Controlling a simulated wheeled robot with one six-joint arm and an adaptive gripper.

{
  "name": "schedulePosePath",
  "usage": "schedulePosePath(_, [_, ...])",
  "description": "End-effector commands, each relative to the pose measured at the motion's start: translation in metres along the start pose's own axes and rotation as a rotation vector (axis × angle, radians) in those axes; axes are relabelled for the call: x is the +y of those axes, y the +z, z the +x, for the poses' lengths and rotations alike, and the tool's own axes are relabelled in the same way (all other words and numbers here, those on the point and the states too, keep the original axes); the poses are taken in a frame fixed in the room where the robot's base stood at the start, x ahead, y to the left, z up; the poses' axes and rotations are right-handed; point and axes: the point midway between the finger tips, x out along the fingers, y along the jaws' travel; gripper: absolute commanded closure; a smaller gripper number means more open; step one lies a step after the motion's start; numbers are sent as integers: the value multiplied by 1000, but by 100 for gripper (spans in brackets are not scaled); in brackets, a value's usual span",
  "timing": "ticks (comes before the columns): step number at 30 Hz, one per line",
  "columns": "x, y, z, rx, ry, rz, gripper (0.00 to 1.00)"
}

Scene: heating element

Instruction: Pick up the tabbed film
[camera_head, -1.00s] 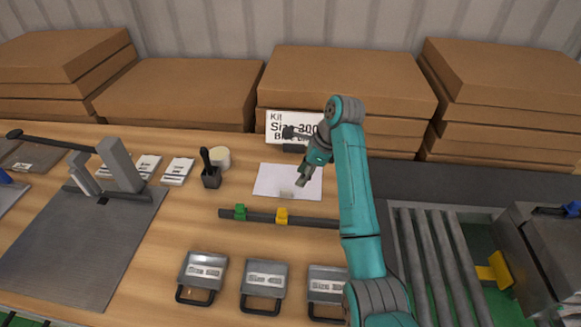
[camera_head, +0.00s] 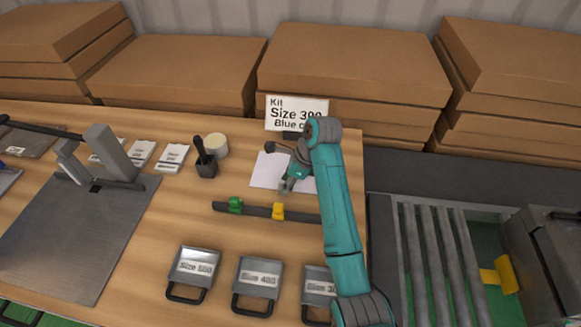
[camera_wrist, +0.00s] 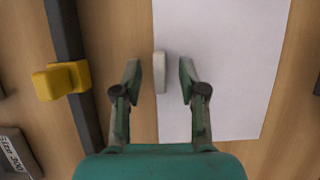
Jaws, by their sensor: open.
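The tabbed film is a white sheet (camera_head: 266,171) lying flat on the wooden table, partly covered by my arm in the head view. It also shows in the wrist view (camera_wrist: 228,65), with a small pale tab (camera_wrist: 160,74) at its left edge. My gripper (camera_wrist: 159,78) is open, with one finger on each side of the tab and a visible gap on both sides. In the head view my gripper (camera_head: 285,187) is at the sheet's near edge and hides the tab. The exact height above the table cannot be told.
A dark bar with a green clip (camera_head: 235,205) and a yellow clip (camera_head: 278,211) lies just nearer than the sheet. A sign (camera_head: 297,112) stands behind it. A black holder (camera_head: 206,165) is to the left. Several labelled metal plates with handles (camera_head: 257,275) lie in front.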

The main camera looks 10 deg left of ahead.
Motion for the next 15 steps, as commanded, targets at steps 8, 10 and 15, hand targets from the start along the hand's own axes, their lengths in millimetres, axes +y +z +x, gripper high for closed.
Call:
schedulePosePath(8, [4,1,6,0,-2,0,58])
schedulePosePath(10, [4,1,6,0,-2,0,63])
schedulePosePath(15, [4,1,6,0,-1,0,100])
